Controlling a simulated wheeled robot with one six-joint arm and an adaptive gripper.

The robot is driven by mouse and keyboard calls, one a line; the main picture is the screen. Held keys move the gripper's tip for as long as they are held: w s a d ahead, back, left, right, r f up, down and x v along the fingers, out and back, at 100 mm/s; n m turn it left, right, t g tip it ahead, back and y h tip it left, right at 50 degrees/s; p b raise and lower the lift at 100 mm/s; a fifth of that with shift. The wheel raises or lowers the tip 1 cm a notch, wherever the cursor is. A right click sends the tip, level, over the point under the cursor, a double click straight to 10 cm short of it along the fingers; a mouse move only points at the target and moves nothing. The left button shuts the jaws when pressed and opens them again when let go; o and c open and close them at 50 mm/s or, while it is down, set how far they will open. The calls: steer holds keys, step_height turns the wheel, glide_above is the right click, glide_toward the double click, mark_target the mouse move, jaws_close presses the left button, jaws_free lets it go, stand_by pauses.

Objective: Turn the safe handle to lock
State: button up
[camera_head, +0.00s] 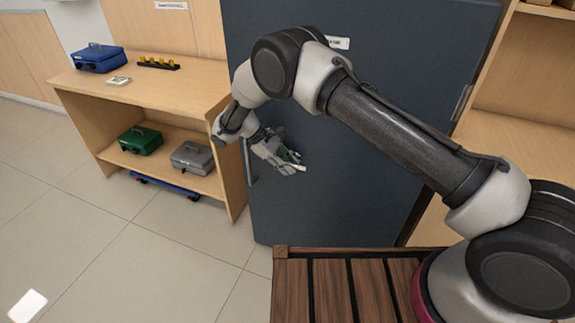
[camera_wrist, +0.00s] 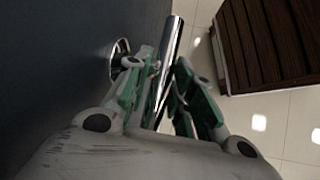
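The safe is a large dark blue-grey cabinet (camera_head: 340,190) with its flat door facing me. Its handle is a shiny metal bar (camera_wrist: 174,40) in the wrist view, with a round metal mount (camera_wrist: 120,50) on the dark door face at left. My gripper (camera_wrist: 164,62) has its green-padded fingers on both sides of the bar, drawn in close, and looks shut on it. In the head view my gripper (camera_head: 293,163) is at the door's left part.
A wooden shelf unit (camera_head: 210,100) stands left of the safe, holding a blue box (camera_head: 98,58), a green box (camera_head: 140,140) and a grey box (camera_head: 192,157). A slatted wooden top (camera_head: 335,290) is in front of the safe. Tiled floor at left is open.

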steer(key=shift+o, duration=0.7)
steer(key=v, duration=1.2)
steer(key=shift+s, duration=0.1)
